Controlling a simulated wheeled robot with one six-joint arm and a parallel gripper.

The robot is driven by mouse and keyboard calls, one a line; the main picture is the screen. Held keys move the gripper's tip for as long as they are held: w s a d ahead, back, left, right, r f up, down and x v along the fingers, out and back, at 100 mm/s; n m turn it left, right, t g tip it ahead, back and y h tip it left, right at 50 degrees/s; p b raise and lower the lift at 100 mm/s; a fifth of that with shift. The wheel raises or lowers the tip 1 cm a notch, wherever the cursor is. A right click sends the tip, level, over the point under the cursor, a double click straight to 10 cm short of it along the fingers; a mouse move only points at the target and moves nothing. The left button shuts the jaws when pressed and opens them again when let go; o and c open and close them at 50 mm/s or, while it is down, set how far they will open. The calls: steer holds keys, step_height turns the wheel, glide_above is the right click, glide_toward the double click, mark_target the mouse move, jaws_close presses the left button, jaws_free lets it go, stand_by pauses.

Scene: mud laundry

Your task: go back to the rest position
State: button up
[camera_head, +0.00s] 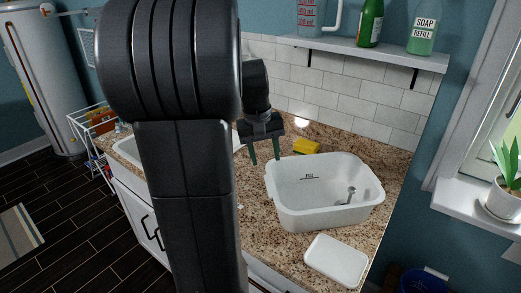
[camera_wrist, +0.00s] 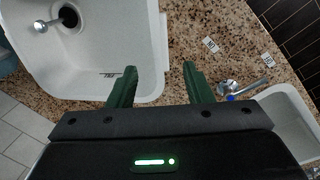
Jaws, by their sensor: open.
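My gripper (camera_head: 264,157) hangs over the granite counter, beside the left rim of a white tub (camera_head: 290,212). Its two green fingers are apart with nothing between them. My own arm column covers much of the left middle of the head view and hides part of the counter and sink.
A metal fitting (camera_head: 349,193) is inside the tub. A yellow sponge-like block (camera_head: 305,146) lies behind it and a white lidded box (camera_head: 336,260) in front. A shelf (camera_head: 370,51) holds bottles above. A faucet (camera_wrist: 240,90) stands by the sink (camera_wrist: 290,120).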

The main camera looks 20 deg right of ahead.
mark_target(271, 186)
steer(key=f, duration=0.4)
steer(key=d+f, duration=0.1)
steer(key=f, duration=0.3)
steer(key=d+f, duration=0.1)
steer(key=f, duration=0.3)
steer(key=shift+s+f, duration=0.1)
steer(key=shift+s, duration=0.05)
steer(key=shift+a+r, duration=0.1)
steer(key=shift+r, duration=1.75)
